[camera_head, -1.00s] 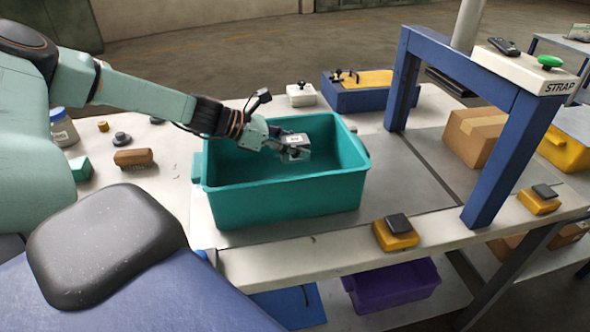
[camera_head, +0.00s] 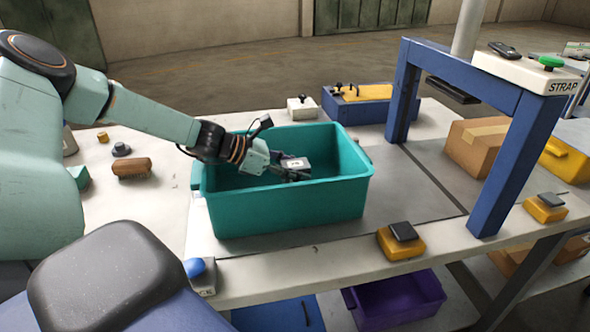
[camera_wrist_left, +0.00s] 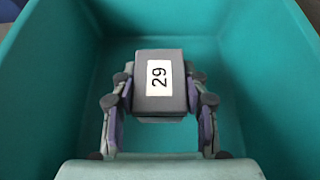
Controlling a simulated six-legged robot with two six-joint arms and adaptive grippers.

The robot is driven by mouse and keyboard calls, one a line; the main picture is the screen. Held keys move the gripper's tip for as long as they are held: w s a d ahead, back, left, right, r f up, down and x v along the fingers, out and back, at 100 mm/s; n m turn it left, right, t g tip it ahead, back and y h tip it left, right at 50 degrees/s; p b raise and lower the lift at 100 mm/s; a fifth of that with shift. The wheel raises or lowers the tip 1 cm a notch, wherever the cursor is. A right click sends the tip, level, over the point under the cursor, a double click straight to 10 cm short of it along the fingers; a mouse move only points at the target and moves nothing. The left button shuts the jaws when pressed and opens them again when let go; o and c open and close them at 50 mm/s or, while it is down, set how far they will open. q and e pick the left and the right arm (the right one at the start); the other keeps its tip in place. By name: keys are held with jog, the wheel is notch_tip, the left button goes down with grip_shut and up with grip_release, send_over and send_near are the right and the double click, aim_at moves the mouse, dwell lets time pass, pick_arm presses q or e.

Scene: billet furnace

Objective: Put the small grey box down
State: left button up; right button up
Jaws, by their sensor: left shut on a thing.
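Whether the box touches the bin floor cannot be told. My right gripper is not in view.
A brush (camera_head: 132,167) and small parts lie left of the bin. A blue strapping frame (camera_head: 497,165) stands right, with a cardboard box (camera_head: 478,145) behind it. A purple bin (camera_head: 397,300) is below.

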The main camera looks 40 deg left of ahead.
pick_arm(q)
jog(key=shift+w+f, duration=0.15)
jog(key=shift+f, duration=0.25)
jog(key=shift+a+f+b, duration=0.1)
jog(key=shift+f+b, duration=0.1)
jog(key=shift+b, duration=0.25)
jog(key=o, duration=1.3)
jog(key=shift+r, duration=0.1)
